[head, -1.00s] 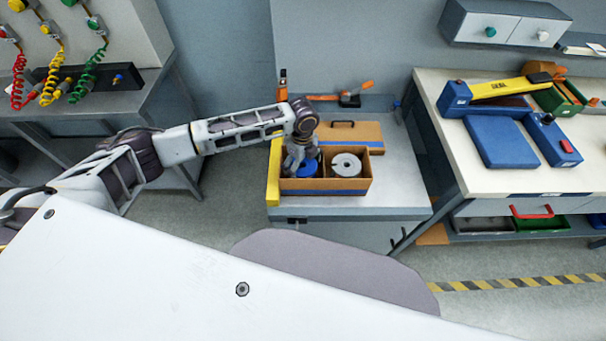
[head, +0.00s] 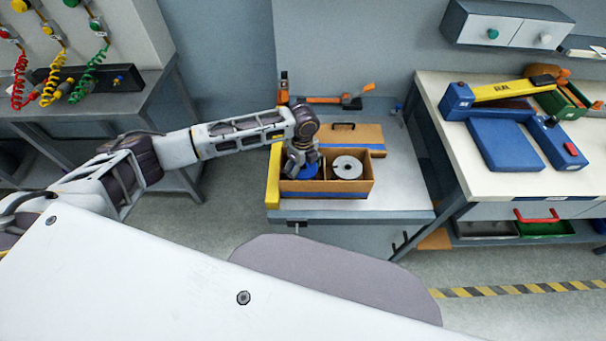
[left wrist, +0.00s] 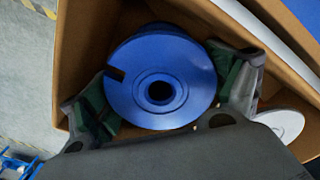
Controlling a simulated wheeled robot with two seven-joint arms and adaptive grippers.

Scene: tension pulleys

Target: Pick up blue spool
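The blue spool (left wrist: 160,80) lies in the left compartment of a cardboard box (head: 335,187), its round flange and centre hole facing my left wrist camera. In the head view the blue spool (head: 300,173) is partly hidden under my left gripper (head: 302,164). In the left wrist view my left gripper (left wrist: 168,88) is spread wide, one finger on each side of the spool. The fingers are close to its rim; I cannot tell whether they touch it. My right gripper is not in view.
A grey-white spool (head: 347,167) lies in the right compartment, past a cardboard divider. Box walls stand close around my left gripper. A yellow strip (head: 273,175) is left of the box. A workbench (head: 440,85) with blue parts stands to the right.

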